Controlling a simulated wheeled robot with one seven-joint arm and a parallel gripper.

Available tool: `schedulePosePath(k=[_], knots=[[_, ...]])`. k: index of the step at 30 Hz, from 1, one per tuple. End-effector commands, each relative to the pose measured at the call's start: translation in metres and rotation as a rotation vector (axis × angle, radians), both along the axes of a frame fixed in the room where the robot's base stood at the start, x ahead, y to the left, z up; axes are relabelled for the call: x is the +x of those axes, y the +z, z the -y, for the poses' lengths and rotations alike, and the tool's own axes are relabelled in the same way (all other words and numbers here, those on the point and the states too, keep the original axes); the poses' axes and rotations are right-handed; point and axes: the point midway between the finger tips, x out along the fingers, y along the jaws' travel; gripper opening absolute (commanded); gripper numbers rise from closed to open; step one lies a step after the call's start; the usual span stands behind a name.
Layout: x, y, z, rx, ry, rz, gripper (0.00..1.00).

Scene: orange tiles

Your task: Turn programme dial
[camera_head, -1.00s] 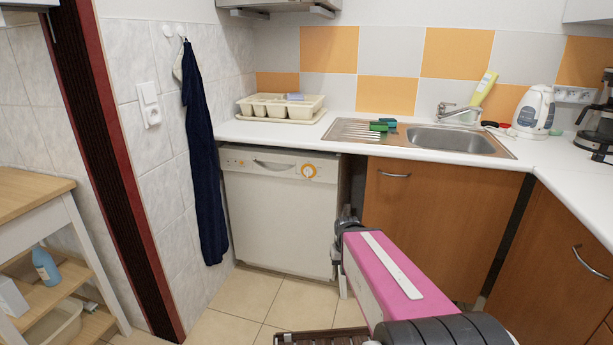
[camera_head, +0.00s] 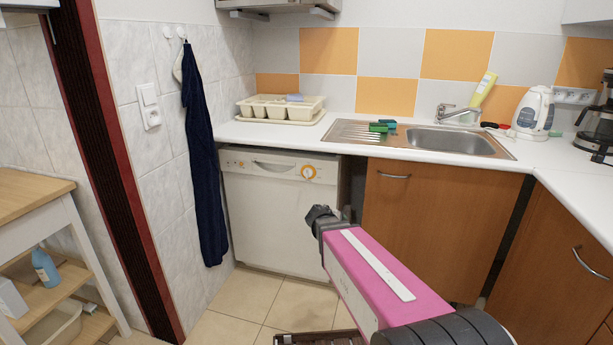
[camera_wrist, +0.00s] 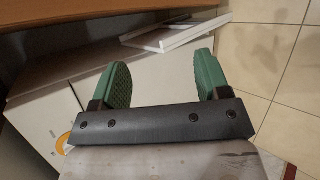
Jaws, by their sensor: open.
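The programme dial (camera_head: 308,172) is a pale knob ringed in orange at the upper right of the white dishwasher (camera_head: 270,222). In the wrist view, part of an orange ring, apparently the dial (camera_wrist: 63,142), shows at the lower left beyond the gripper body. My gripper (camera_head: 322,213) is below and slightly right of the dial in the head view, apart from it. In the wrist view, the two green finger pads of my gripper (camera_wrist: 162,78) are spread wide, with nothing between them. The fingertips are hard to make out in the head view.
The white worktop (camera_head: 250,134) overhangs the dishwasher. A brown cabinet (camera_head: 440,225) stands to its right, past a dark gap. A dark blue towel (camera_head: 203,165) hangs at the left. Tiled floor (camera_head: 295,292) is clear in front of the dishwasher.

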Motion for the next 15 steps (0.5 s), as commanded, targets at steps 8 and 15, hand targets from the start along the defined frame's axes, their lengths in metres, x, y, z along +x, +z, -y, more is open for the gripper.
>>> schedulePosePath(k=[8, 15], knots=[[0.087, 0.067, -0.066, -0.65, 0.508, -0.036, 0.69], [0.126, 0.108, -0.132, -1.129, 0.776, -0.095, 0.69]])
